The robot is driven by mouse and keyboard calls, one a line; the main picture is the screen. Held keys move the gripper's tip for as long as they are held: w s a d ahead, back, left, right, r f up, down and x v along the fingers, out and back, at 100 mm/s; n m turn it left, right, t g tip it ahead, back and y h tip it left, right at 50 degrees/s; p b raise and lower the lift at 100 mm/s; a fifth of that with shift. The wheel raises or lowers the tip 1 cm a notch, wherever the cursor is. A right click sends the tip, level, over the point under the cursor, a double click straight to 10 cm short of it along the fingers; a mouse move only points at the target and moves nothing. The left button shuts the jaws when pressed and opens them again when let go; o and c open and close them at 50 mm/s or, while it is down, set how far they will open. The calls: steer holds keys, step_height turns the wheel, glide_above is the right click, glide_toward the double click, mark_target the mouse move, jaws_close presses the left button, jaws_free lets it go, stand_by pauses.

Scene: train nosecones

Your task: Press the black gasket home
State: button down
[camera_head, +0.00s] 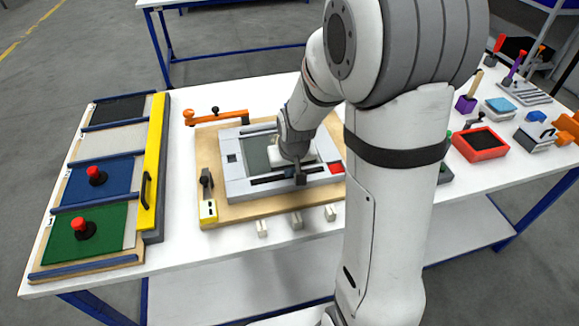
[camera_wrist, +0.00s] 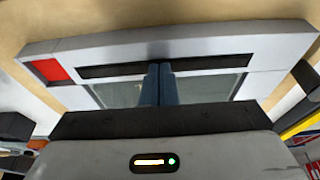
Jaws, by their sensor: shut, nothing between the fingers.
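The black gasket appears as a long dark strip (camera_wrist: 110,70) along one side of a light grey frame (camera_wrist: 285,38); I cannot tell from here how deep it sits. In the head view the dark strip (camera_head: 268,180) runs along the near side of the frame (camera_head: 236,190). My gripper (camera_wrist: 157,68) is shut and empty. Its fingertips are over the middle of the strip and hide that part; I cannot tell whether they touch it. In the head view my gripper (camera_head: 300,180) points down at the same strip.
The frame lies on a wooden board (camera_head: 215,150) with a red square (camera_head: 336,167) at its right corner. An orange lever (camera_head: 215,117) is behind, a black clamp (camera_head: 206,183) left. A rack of panels with a yellow bar (camera_head: 155,170) stands left; a red tray (camera_head: 480,144) lies right.

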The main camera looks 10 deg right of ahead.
step_height(320, 180, up, 5)
steer(key=shift+f+p, duration=0.15)
steer(key=shift+p, duration=1.05)
steer(key=b+v, duration=0.1)
steer(key=v, duration=0.8)
steer(key=shift+b, duration=0.35)
steer(key=shift+s, duration=0.1)
steer(key=s+r, duration=0.2)
steer(key=s, duration=1.4)
steer(key=shift+s+d+r, duration=0.2)
steer(key=shift+d+r, duration=0.1)
